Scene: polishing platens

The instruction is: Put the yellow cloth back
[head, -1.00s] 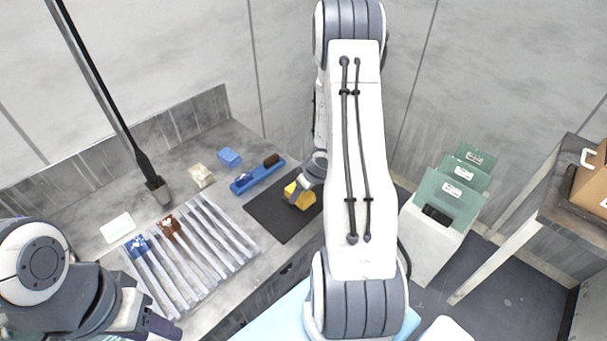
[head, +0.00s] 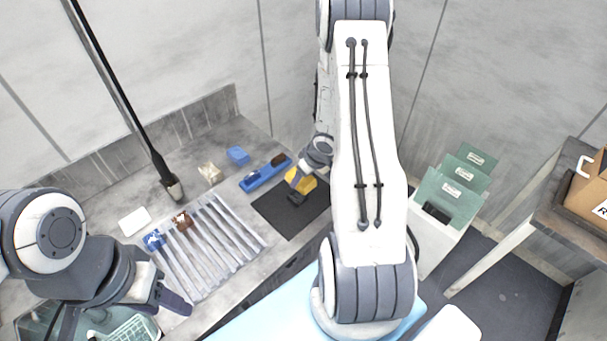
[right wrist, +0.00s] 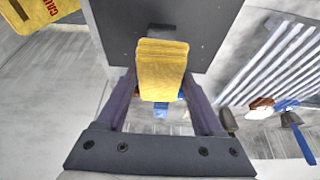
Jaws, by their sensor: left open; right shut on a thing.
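The yellow cloth (head: 308,183) is in my right gripper (head: 297,192), over the far part of the black mat (head: 284,214). In the right wrist view, the folded cloth (right wrist: 161,72) sits between the two fingers, with the dark mat (right wrist: 205,35) behind it. I cannot tell whether the cloth touches the mat. My right arm covers part of the mat's right side. My left gripper (head: 172,299) is open and empty, at the lower left, in front of the slotted rack.
The slotted rack (head: 207,248) holds blue and brown-handled tools. Beyond it are a blue tray (head: 262,176), a blue block (head: 238,155), a beige block (head: 209,172) and a white card (head: 134,221). A white bin (head: 432,238) with green plates stands right.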

